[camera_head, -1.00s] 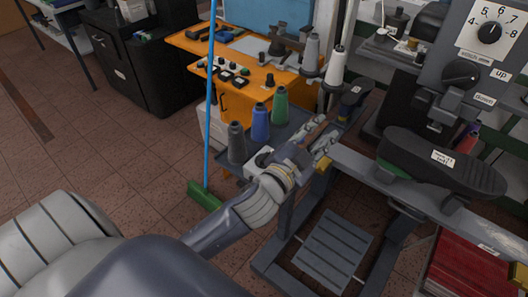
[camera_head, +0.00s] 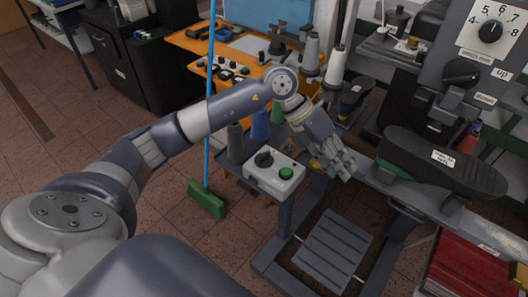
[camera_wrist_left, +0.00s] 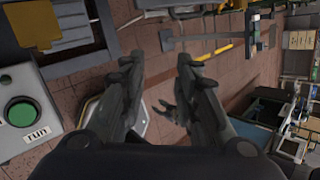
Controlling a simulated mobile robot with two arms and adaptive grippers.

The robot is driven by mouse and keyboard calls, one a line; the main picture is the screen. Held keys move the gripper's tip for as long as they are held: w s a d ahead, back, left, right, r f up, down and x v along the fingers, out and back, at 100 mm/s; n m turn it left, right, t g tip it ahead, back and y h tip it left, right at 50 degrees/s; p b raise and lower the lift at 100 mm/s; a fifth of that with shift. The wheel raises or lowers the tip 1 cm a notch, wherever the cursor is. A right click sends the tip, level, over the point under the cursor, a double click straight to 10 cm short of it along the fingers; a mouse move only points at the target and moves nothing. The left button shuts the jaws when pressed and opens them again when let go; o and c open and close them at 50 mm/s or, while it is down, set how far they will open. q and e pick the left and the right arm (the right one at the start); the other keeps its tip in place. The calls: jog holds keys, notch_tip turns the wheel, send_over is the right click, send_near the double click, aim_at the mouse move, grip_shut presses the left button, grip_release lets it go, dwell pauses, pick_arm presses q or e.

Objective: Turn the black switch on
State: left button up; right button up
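A grey control box (camera_head: 256,182) stands left of the machine frame. The black switch (camera_head: 264,158) is a rotary knob on its top, and a green button (camera_head: 286,173) sits to its right. In the left wrist view the green button (camera_wrist_left: 20,113) shows at the left edge with a RUN label; the black switch does not show there. My left gripper (camera_head: 342,166) is to the right of the box, apart from it, over the frame. Its two fingers (camera_wrist_left: 158,68) are spread with nothing between them. My right gripper is not recognisable in either view.
A machine panel (camera_head: 480,50) at upper right carries other black knobs. A black shoe last (camera_head: 440,160) lies right of my left gripper. Thread cones (camera_head: 260,122) stand behind the box. A green broom (camera_head: 207,198) is to its left.

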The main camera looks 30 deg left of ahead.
pick_arm(q)
jog(key=w+a+y, duration=0.1)
jog(key=a+y, duration=0.4)
jog(key=a, duration=0.7)
jog(key=n+g+y, duration=0.1)
jog(key=n+y, duration=0.1)
jog(key=y, duration=0.1)
send_near(264, 155)
notch_tip(264, 155, down, 8)
jog(key=p, duration=0.2)
jog(key=shift+d+r+p, duration=0.15)
jog(key=shift+r+p, duration=0.05)
jog(key=shift+p, duration=0.2)
jog(key=shift+w+f, duration=0.1)
jog(key=shift+f, duration=0.6)
grip_shut()
